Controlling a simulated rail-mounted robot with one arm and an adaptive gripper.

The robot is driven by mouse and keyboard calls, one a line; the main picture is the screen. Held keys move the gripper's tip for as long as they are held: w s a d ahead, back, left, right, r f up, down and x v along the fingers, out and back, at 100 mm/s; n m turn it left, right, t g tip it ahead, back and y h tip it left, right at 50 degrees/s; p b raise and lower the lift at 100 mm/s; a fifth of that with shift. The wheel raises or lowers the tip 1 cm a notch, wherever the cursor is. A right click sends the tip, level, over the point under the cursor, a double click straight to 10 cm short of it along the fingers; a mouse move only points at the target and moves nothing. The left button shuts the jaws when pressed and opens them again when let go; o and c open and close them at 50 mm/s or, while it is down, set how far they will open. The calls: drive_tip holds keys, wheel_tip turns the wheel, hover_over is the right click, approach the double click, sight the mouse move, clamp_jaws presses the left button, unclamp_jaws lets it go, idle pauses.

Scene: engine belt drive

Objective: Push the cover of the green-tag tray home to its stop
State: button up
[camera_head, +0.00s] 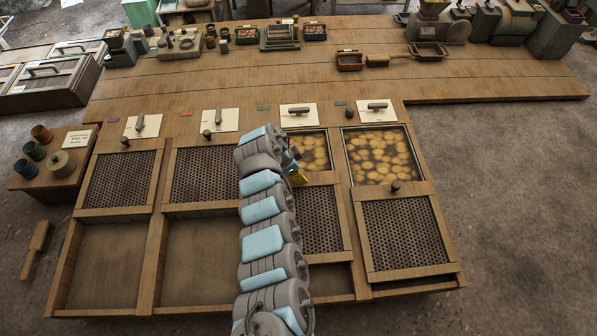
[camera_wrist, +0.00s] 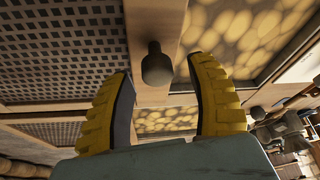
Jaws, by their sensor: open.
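The green tag (camera_head: 264,107) marks the third tray from the left. Its perforated cover (camera_head: 322,220) lies partway along, with golden round pieces (camera_head: 313,152) showing beyond its far edge and a dark gap at its near end. My gripper (camera_head: 296,172) is over this cover's far edge, and my arm hides the left part of the tray. In the wrist view my gripper's yellow fingers are open on either side of a dark knob (camera_wrist: 157,66) on a wooden rail (camera_wrist: 155,25). I see no clear contact with the knob.
The fourth tray's cover (camera_head: 405,233) stands to the right, its own knob (camera_head: 396,186) upright. The two left covers (camera_head: 121,179) (camera_head: 204,174) lie at the far end, with open bays in front. White cards with handles (camera_head: 299,116) lie behind the trays. Boxes and machines line the back.

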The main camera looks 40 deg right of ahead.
drive_tip(key=shift+s+f, duration=0.1)
drive_tip(key=shift+f, duration=0.15)
clamp_jaws()
drive_tip(key=shift+d, duration=0.1)
